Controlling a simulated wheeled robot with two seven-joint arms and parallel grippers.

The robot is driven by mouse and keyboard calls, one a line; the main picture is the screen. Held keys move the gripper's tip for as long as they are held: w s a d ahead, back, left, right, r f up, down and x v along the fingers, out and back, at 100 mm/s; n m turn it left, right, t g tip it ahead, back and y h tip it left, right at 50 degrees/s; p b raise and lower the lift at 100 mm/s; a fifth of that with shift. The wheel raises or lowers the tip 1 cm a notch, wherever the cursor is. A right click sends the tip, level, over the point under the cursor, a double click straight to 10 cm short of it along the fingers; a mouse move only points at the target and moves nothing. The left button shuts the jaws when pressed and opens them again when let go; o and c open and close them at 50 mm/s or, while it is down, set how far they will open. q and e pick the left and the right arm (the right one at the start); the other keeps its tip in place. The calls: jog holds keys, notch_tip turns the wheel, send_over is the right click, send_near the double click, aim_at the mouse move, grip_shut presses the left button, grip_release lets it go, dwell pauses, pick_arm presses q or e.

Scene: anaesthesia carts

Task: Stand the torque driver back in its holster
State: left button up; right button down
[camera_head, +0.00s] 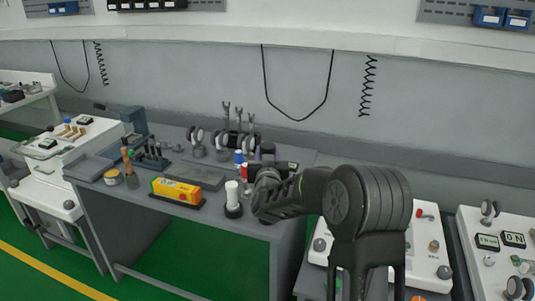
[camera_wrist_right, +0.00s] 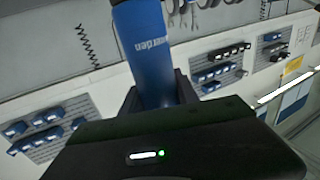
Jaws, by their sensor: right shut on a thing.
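The torque driver (camera_wrist_right: 145,45) shows in the right wrist view as a blue cylinder with pale lettering, its upper end cut off by the frame. My right gripper (camera_wrist_right: 158,96) is shut on it, with a dark finger on each side. In the head view my right arm comes in over the bench and its dark wrist hides part of the bench top. A blue and red shape beside it (camera_head: 239,158) may be the driver. A white cylinder on a round black base (camera_head: 233,211) stands just left of the wrist; I cannot tell whether this is the holster. My left gripper is not in view.
White carts with knobs stand left (camera_head: 85,140) and right (camera_head: 492,255). Bare bench shows along the front edge.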

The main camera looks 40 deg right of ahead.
jog(key=shift+f+b, duration=2.55)
jog(key=shift+f, duration=0.45)
jog(key=shift+f+b, duration=0.25)
jog(key=shift+b, duration=0.05)
jog(key=c, duration=0.8)
grip_release()
jog(key=shift+c, duration=0.2)
jog(key=shift+f, duration=0.1)
jog(key=o, duration=0.8)
jog(key=shift+o, duration=0.2)
jog(key=v, duration=0.8)
